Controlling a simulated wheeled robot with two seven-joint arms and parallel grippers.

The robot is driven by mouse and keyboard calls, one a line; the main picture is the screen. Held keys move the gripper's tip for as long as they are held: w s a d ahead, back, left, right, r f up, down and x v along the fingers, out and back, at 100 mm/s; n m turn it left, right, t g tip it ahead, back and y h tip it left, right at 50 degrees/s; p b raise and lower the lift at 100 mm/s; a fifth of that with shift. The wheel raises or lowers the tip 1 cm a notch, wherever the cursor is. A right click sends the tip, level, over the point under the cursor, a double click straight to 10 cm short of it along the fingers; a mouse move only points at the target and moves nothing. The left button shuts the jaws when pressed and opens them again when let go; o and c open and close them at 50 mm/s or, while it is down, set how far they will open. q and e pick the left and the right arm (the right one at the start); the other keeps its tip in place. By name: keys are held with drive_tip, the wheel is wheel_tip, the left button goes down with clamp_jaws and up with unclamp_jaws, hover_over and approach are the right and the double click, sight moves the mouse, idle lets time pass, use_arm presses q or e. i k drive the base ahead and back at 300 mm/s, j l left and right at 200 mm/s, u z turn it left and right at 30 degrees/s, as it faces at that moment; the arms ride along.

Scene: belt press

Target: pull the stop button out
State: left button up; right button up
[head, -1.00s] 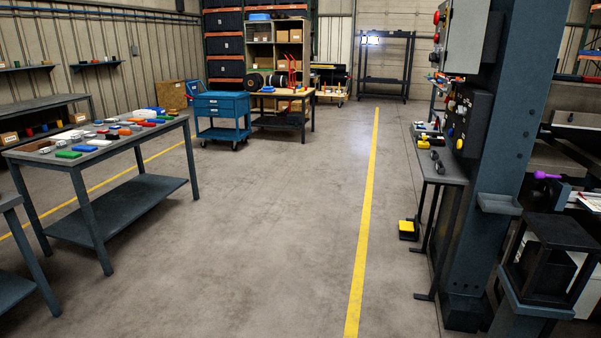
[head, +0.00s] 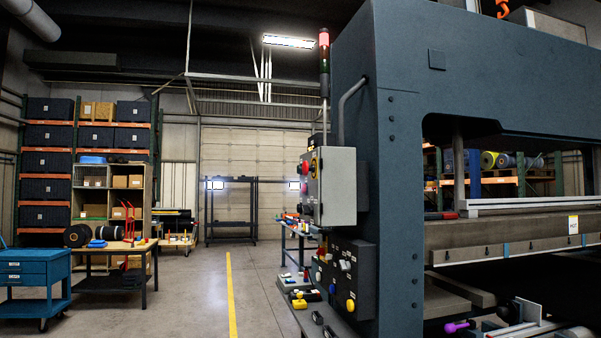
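A grey control box (head: 335,187) is mounted on the near left face of the big dark blue press (head: 400,150). Its left-facing front is seen at a steep angle. A red button (head: 304,167) stands out there, next to a yellow-ringed part (head: 314,163). A darker button panel (head: 350,277) sits below, with a red knob (head: 328,257), a yellow knob (head: 350,305) and a blue one. I cannot tell for sure which red part is the stop button or whether it is pressed in. Neither of my grippers is in view.
A narrow bench (head: 311,317) with small items runs along the press's left side. A red-topped signal lamp (head: 324,45) rises above. The floor around the yellow line (head: 231,300) is clear. A blue tool cart (head: 35,280) and a table stand at left.

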sight(306, 168)
drive_tip(key=i+j+z, duration=0.1)
drive_tip(key=i+j, duration=0.65)
drive_tip(key=i+j+z, duration=0.1)
drive_tip(key=i+j, duration=1.45)
drive_tip(key=j, duration=0.15)
drive_tip(key=i+l+z, duration=0.05)
